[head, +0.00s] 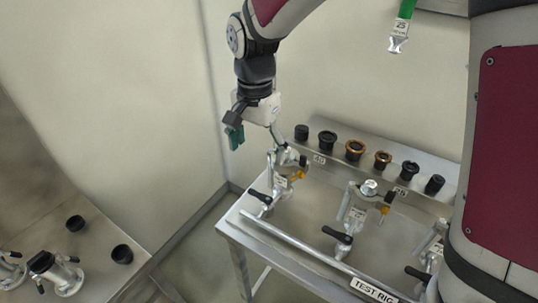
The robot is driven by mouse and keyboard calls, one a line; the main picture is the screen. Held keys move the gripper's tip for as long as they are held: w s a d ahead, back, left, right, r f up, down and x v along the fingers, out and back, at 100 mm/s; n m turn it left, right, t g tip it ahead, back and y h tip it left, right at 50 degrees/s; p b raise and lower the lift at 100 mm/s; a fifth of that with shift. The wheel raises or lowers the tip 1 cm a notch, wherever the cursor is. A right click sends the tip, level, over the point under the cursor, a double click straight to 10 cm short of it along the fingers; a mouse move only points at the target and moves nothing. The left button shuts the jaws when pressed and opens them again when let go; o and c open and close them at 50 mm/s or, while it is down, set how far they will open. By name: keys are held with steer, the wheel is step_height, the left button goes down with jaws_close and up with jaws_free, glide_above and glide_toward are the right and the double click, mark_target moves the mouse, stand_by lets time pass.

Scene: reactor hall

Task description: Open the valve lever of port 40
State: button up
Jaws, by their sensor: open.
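My gripper (256,143) is open and empty, pointing down above the left end of the test rig bench. One finger ends in a dark green part at its left; the other side overlaps the leftmost valve assembly (281,181) in the picture, and I cannot tell whether they touch. Three silver valve assemblies stand in a row, the others being the middle one (356,216) and the right one (436,250). Each has a black lever: left lever (260,197), middle lever (337,235), right lever (418,272).
The bench has a front rail (300,246) and a "TEST RIG" label (374,290). Several black and copper caps (355,149) line its back ledge. A second metal table (95,240) at left holds fittings and black caps. A green strap (404,12) hangs above.

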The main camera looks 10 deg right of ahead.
mark_target(260, 195)
step_height(260, 195, down, 14)
steer(key=shift+f+p, duration=0.1)
steer(key=shift+p, duration=0.7)
steer(key=c, duration=1.1)
